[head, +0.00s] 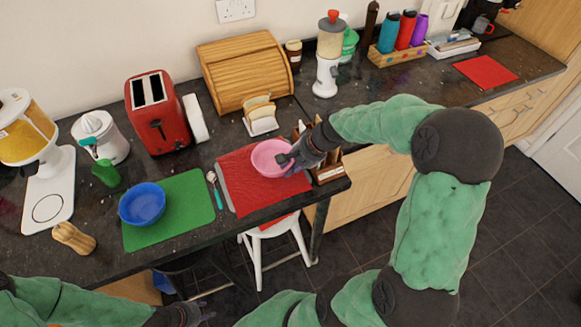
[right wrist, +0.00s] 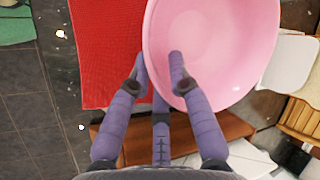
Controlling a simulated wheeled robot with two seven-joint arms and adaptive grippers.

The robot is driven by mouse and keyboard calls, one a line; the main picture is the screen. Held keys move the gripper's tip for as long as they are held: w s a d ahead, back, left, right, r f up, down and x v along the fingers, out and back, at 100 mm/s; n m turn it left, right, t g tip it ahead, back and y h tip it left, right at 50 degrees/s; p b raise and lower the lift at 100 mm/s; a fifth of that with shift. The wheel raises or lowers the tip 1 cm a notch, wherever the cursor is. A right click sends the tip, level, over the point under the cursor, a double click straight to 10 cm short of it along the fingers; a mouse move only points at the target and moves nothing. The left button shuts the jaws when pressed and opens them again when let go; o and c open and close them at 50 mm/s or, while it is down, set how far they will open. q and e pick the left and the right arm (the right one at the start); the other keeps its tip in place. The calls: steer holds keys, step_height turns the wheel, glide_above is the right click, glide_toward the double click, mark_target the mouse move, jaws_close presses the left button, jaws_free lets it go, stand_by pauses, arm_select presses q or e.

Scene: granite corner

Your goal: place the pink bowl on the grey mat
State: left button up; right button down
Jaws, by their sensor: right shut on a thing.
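The pink bowl (head: 270,157) is over the far right part of a red mat (head: 245,190) on the dark counter. My right gripper (head: 287,160) is shut on the bowl's right rim. In the right wrist view the pink bowl (right wrist: 215,35) fills the upper middle, with one finger of the gripper (right wrist: 157,68) inside the rim and one outside. I cannot tell whether the bowl touches the mat. A narrow grey strip (head: 226,188) shows along the red mat's left edge; no whole grey mat is visible. My left gripper (head: 195,315) is low at the bottom edge, below the counter front.
A blue bowl (head: 142,203) sits on a green mat (head: 180,222), with a spoon (head: 214,190) beside it. A toast rack (head: 261,116), bread box (head: 245,72) and red toaster (head: 160,112) stand behind. A wooden holder (head: 328,167) is close right of the right gripper. Another red mat (head: 486,71) lies far right.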

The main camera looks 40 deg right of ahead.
steer(key=shift+s+a+f, duration=0.1)
steer(key=shift+s+f, duration=0.05)
steer(key=shift+f, duration=0.25)
steer(key=c, duration=1.3)
jaws_free()
steer(key=shift+o, duration=0.7)
steer(key=shift+f, duration=0.1)
steer(key=shift+r, duration=0.4)
steer(key=p+v, duration=0.3)
steer(key=v, duration=0.9)
steer(key=shift+r+p, duration=0.25)
steer(key=shift+p, duration=0.15)
